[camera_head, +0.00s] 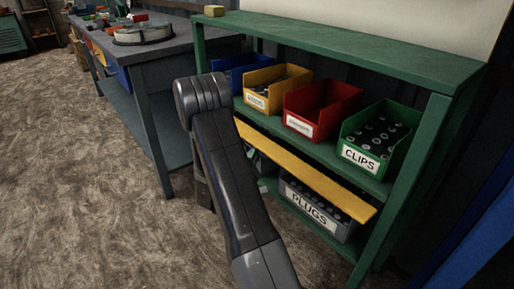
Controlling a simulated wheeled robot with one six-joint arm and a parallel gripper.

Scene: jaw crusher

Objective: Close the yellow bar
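The yellow bar (318,180) is a long flat strip across the front of a green shelf unit (420,145), below the upper row of bins and above the lower bin. Its right end is close to the unit's right front post; I cannot tell if they touch. Its left part passes behind my dark arm, so that end is hidden. My arm rises from the bottom edge to a rounded joint at the upper middle, in front of the shelf's left side. My gripper cannot be made out; it may be hidden behind the arm.
Blue, yellow (272,88), red (320,108) and green "CLIPS" (376,138) bins stand on the upper shelf. A grey "PLUGS" bin (316,209) sits below the bar. A grey workbench (160,58) stands left. The floor (80,190) at left is clear.

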